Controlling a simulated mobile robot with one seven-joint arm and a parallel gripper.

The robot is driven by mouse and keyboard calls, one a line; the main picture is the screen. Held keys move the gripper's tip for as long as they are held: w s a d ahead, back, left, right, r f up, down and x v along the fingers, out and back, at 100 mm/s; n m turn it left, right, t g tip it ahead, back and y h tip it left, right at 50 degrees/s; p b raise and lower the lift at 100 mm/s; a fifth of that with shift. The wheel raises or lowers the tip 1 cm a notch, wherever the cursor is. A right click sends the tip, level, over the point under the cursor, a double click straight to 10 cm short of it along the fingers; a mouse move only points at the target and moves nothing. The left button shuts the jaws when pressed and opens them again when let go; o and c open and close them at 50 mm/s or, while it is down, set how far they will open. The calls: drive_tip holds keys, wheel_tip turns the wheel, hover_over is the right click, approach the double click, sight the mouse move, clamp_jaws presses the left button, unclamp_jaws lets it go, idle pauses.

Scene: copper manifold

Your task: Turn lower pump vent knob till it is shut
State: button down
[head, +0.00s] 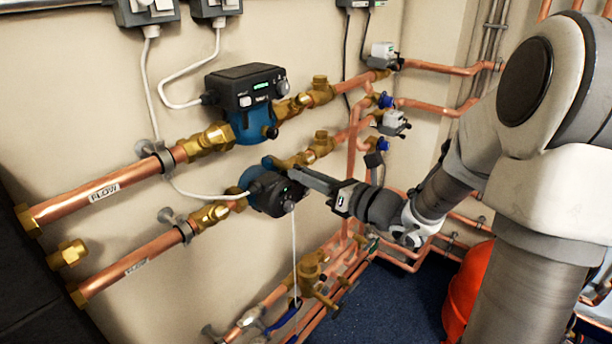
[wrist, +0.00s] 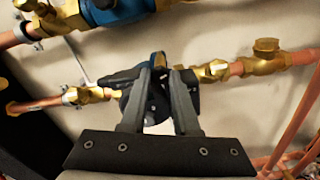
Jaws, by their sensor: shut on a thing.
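The lower pump (head: 265,190) has a blue body and a dark control head, and sits in the lower copper line. My gripper (head: 294,174) reaches in from the right, its fingertips at the pump's front. In the wrist view, the two fingers of my gripper (wrist: 160,76) straddle a small part at the lower pump (wrist: 130,78) and are shut on it. This part is at the place of the vent knob. The fingers hide most of it, so its turned position cannot be told.
The upper pump (head: 245,100) sits close above. A white cable (head: 295,245) hangs below the lower pump. Copper pipes and brass valves (head: 310,270) lie below and to the right. An orange object (head: 468,285) stands on the blue floor (head: 390,300).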

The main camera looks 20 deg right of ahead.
drive_tip(key=n+b, duration=0.1)
drive_tip(key=n, duration=0.2)
drive_tip(key=shift+b, duration=0.35)
drive_tip(key=c, duration=0.9)
unclamp_jaws()
drive_tip(key=shift+s+d, duration=0.1)
drive_tip(key=p+v, duration=0.2)
drive_tip(key=v, duration=1.5)
drive_tip(key=shift+s, duration=0.1)
